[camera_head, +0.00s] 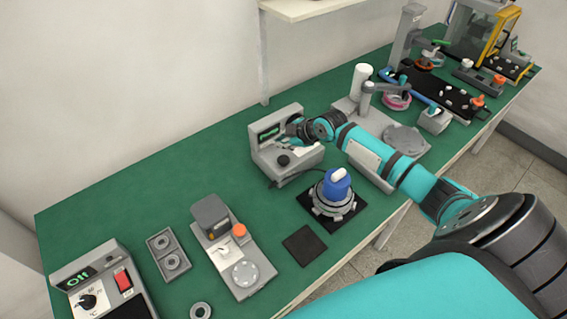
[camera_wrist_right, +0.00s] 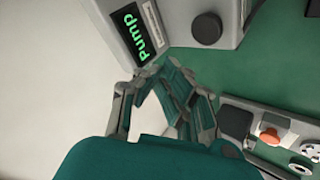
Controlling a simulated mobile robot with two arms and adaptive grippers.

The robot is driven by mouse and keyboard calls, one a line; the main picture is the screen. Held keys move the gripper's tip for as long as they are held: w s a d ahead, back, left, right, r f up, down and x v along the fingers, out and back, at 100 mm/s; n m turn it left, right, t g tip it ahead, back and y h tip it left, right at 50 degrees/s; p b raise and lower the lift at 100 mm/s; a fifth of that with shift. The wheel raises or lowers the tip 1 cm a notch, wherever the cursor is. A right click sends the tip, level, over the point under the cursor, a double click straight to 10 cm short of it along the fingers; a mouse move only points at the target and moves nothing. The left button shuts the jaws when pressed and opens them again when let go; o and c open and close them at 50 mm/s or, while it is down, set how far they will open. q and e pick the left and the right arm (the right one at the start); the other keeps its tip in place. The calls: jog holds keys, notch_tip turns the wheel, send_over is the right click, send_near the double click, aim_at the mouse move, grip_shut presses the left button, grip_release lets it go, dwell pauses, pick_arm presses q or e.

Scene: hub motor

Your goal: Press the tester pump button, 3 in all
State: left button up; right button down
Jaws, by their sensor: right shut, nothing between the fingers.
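The tester (camera_head: 292,165) is a grey box on the green bench, with a black knob (camera_head: 283,160) on its front. Its lit display (camera_head: 269,133) reads "Pump" in green in the right wrist view (camera_wrist_right: 134,34), where the knob (camera_wrist_right: 207,28) also shows. My right gripper (camera_head: 295,128) is shut and empty, with its fingers at the tester's face beside the display. In the right wrist view my gripper (camera_wrist_right: 160,72) lies just below the display. The pump button is hidden, and I cannot tell whether the fingers touch it. My left gripper is not in view.
A blue-topped round unit (camera_head: 337,185) stands on a black pad in front of the tester. A grey fixture with an orange knob (camera_head: 239,231) stands left of it. A heater box reading "OFF" (camera_head: 97,275) is at the far left. Bench behind the left fixtures is clear.

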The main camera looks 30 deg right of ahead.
jog(key=b, duration=0.3)
send_over(282, 161)
notch_tip(282, 161, down, 4)
jog(key=shift+w+d+f, duration=0.1)
jog(key=shift+f, duration=0.45)
dwell(0.5)
jog(key=shift+f, duration=0.1)
jog(key=shift+f+b, duration=0.35)
jog(key=shift+b, duration=0.1)
jog(key=shift+f+b, duration=0.85)
jog(key=shift+f, duration=0.2)
dwell(1.0)
jog(key=shift+r, duration=0.1)
jog(key=shift+r+p, duration=1.15)
jog(key=shift+r, duration=0.2)
